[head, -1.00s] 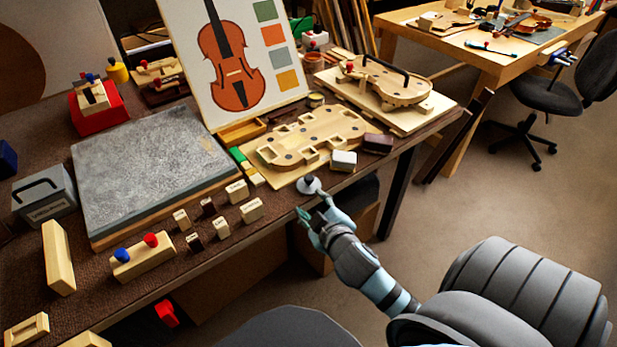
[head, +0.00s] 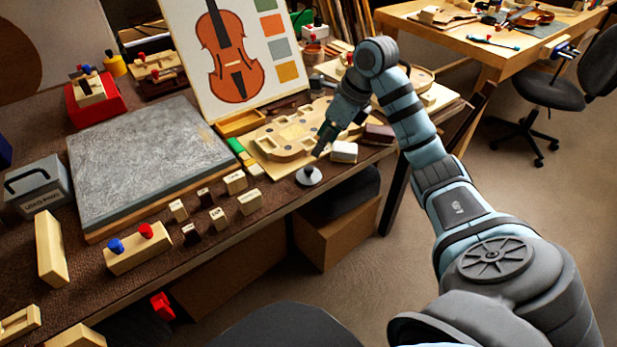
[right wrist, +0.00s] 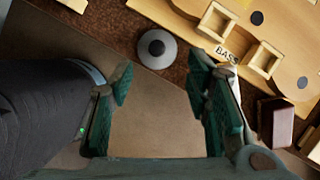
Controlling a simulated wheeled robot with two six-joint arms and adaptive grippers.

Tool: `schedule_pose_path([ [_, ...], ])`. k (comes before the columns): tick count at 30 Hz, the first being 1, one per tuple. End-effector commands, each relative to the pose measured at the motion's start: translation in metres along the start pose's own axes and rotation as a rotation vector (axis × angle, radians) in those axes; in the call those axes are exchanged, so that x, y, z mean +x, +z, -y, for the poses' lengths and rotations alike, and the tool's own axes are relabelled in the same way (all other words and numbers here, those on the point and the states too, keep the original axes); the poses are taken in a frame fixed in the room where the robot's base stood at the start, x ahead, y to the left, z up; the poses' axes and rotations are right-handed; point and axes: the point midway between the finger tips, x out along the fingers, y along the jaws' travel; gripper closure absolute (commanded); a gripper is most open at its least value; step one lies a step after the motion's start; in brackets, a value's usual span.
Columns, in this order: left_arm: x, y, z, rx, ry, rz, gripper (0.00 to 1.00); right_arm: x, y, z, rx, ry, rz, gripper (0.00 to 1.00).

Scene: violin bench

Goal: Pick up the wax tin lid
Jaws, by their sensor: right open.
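The wax tin lid, a small grey disc with a dark round knob (head: 309,176), lies at the front edge of the brown bench, in front of the wooden violin form. In the right wrist view the lid (right wrist: 157,48) shows beyond the fingertips, roughly in line with the gap between them. My right gripper (head: 322,147) is above and just behind the lid in the head view. Its teal fingers (right wrist: 160,78) are spread apart with nothing between them, and they do not touch the lid. My left gripper is not in view.
A wooden violin form (head: 280,142) with cut-outs lies behind the lid. A white-topped block (head: 344,152) and a dark block (head: 379,134) stand to its right. Small labelled blocks (head: 249,203) stand to its left. A grey stone slab (head: 145,165) fills the bench's middle.

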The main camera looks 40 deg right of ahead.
Motion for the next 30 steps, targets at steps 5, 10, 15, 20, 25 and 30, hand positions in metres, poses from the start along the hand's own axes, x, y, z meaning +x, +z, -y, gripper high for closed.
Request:
schedule_pose_path([
  [5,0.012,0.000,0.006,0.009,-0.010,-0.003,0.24,0.038,-0.001,-0.001,0.000,0.003,0.002,0.56],
  [10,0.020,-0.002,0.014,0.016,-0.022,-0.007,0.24,0.059,-0.005,-0.003,0.000,0.003,0.001,0.56],
  [15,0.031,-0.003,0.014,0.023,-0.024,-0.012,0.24,0.091,-0.008,-0.006,0.000,0.005,0.003,0.56],
  [20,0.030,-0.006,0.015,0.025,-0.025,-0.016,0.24,0.092,-0.007,-0.005,-0.001,0.001,0.003,0.56],
  [25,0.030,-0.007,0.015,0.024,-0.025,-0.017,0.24,0.092,-0.007,-0.005,-0.001,0.001,0.003,0.73],
  [30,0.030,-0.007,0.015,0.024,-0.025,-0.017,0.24,0.092,-0.007,-0.005,-0.001,0.002,0.003,0.99],
])
